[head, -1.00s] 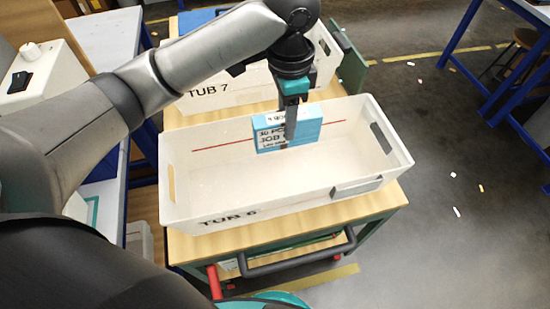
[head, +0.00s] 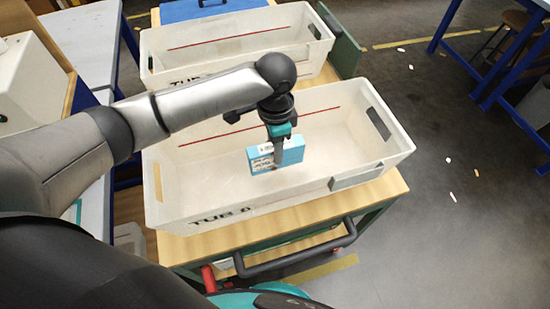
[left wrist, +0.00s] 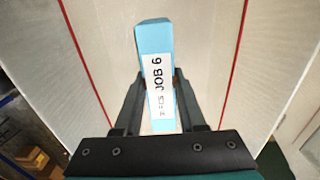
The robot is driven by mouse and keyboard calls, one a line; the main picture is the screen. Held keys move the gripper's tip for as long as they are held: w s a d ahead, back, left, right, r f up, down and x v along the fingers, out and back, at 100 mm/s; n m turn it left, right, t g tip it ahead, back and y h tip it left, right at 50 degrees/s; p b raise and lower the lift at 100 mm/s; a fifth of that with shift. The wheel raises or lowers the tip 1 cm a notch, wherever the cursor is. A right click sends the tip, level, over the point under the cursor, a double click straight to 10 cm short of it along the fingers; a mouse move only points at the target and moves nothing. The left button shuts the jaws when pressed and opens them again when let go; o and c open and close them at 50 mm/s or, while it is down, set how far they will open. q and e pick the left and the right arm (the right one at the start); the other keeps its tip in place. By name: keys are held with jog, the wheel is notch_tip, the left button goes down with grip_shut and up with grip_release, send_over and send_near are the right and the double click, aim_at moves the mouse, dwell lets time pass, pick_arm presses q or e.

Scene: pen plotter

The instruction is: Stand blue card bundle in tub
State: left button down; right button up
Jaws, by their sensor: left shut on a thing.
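The blue card bundle (head: 291,156) is a flat light-blue pack with a white label. It is upright inside the white tub marked TUB 6 (head: 290,202), near the middle. My left gripper (head: 277,160) points down into this tub and is shut on the bundle. In the left wrist view the bundle's top edge (left wrist: 154,42), labelled JOB 6, stands between the two fingers (left wrist: 157,105). I cannot tell whether its lower edge touches the tub floor. My right gripper is not in view.
Another white tub (head: 235,70) with a red line inside stands behind on the same wooden-topped cart (head: 385,187). The tub around the bundle looks otherwise empty, with walls on all sides. A dark cart handle (head: 300,255) is at the front.

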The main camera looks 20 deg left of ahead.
pick_arm(q)
notch_tip(320, 180, down, 4)
jog(key=shift+f+b, duration=0.1)
jog(key=shift+b, duration=0.45)
jog(key=shift+f, duration=0.1)
jog(key=shift+c, duration=2.4)
grip_release()
notch_tip(320, 180, up, 12)
jog(key=p, duration=0.3)
